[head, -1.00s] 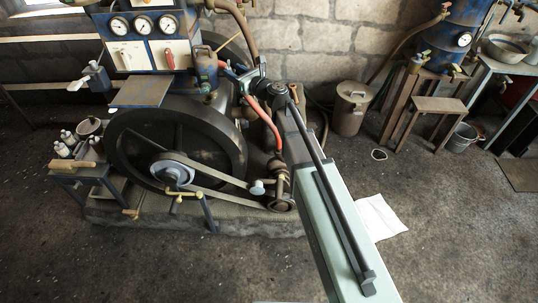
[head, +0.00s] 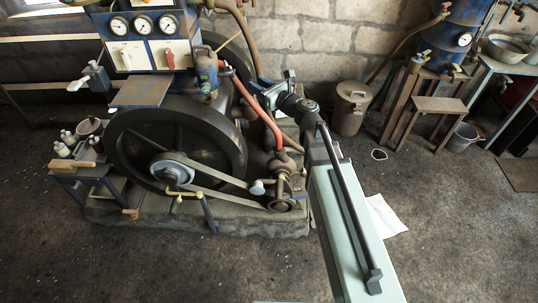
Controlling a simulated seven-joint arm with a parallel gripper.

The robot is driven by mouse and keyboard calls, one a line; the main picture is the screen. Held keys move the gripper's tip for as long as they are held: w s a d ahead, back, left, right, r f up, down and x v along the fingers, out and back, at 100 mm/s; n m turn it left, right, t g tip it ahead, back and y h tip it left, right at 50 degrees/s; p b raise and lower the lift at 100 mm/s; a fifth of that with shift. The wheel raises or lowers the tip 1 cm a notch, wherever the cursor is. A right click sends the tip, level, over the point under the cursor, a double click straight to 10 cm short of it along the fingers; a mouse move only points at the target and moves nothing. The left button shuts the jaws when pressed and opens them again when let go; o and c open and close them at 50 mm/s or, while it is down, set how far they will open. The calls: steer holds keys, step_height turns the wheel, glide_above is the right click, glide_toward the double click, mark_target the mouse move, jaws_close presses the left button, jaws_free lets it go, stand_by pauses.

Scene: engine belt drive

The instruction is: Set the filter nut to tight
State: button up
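A blue canister (head: 207,72) with darker fittings, possibly the filter, stands beside the gauge panel at upper centre in the head view. A nut cannot be made out on it at this size, nor whether any nut is tight or loose. My gripper (head: 263,91) is at the end of my arm, right of the canister and apart from it. It is close to the red hose in the picture. Its fingers are small and partly lost against the machine, so I cannot tell whether it is open or holds anything.
The red hose (head: 262,112) curves down from near the canister to the pump. A large black flywheel (head: 122,150) and a belt (head: 228,196) are below left. A gauge panel (head: 143,25) is at upper left. A lidded can (head: 350,110) stands right of my arm on the floor.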

steer(key=s+d+f+n+g+h, duration=0.2)
steer(key=s+f+n, duration=0.4)
steer(key=f+n, duration=0.4)
steer(key=s+d+f+n+g+h, duration=0.1)
steer(key=s+f+n+g+h, duration=0.3)
steer(key=f+n+g, duration=0.3)
steer(key=shift+s+d+f+n, duration=0.35)
steer(key=shift+s+f+n, duration=0.55)
steer(key=shift+f+n, duration=1.95)
steer(key=shift+r+n, duration=0.75)
steer(key=shift+r, duration=0.05)
